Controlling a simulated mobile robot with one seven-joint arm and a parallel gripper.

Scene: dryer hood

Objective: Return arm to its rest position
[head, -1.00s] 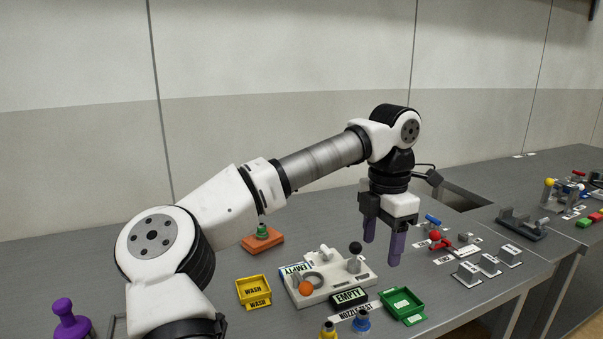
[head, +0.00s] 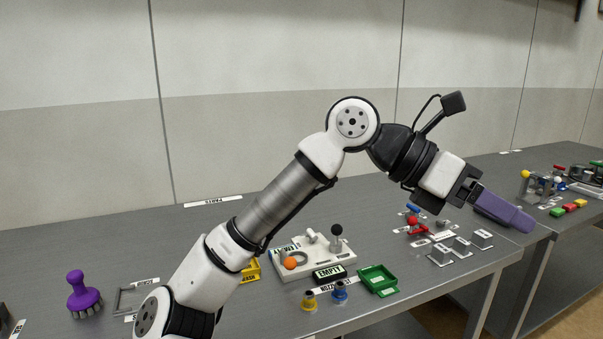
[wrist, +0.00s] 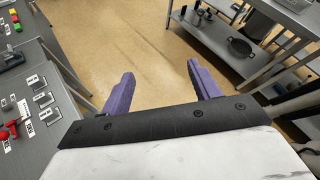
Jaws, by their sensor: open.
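My gripper (head: 505,212) has purple fingers and is raised above the right part of the grey bench, pointing right and slightly down. In the wrist view my gripper (wrist: 160,88) has its two fingers spread wide with nothing between them, only the floor beyond. The fingers are clear of the things on the bench. My arm crosses the head view, its elbow side low at left and its wrist joint high in the middle.
Below my arm on the bench (head: 110,255) are a white fixture (head: 316,262) with an orange ball, a green tray (head: 378,280), blue (head: 340,291) and yellow (head: 309,301) nozzles, and a purple brush (head: 80,290). A lower shelf unit (wrist: 235,45) stands across the open floor.

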